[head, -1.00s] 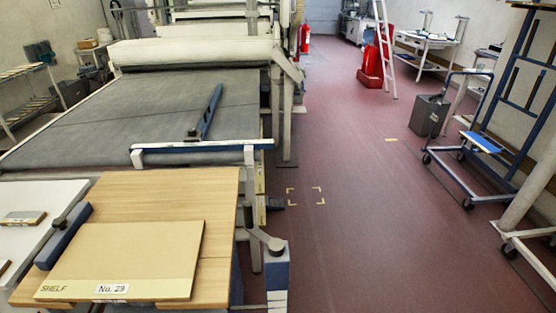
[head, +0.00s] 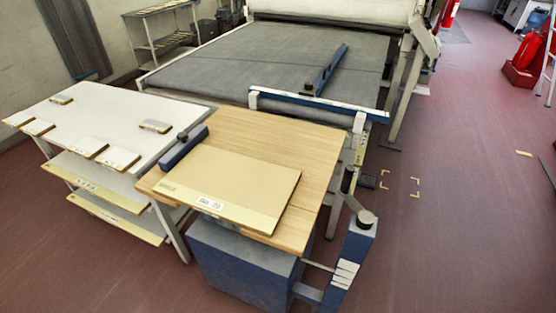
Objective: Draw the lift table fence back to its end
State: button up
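The lift table (head: 325,150) has a light wooden top on a blue-grey box base. A short blue bar with a dark knob (head: 183,147), which looks like the fence, lies along the left edge of the top. A tan board (head: 235,178) with a white number label lies flat on the top, just right of and in front of this bar. The bar and board look close, but I cannot tell whether they touch. A blue post with a dark crank-like handle (head: 353,245) stands at the table's right front. My gripper is not in view.
A white table (head: 105,120) with small boards and lower shelves stands left of the lift table. The grey belt (head: 270,60), with a blue bar (head: 325,70) across it, lies behind. Red floor is open at the right and front left.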

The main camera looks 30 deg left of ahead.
aim_at(189, 141)
jog(key=u, duration=1.35)
jog(key=i+j, duration=0.2)
jog(key=i+z, duration=0.05)
jog(key=i, duration=0.05)
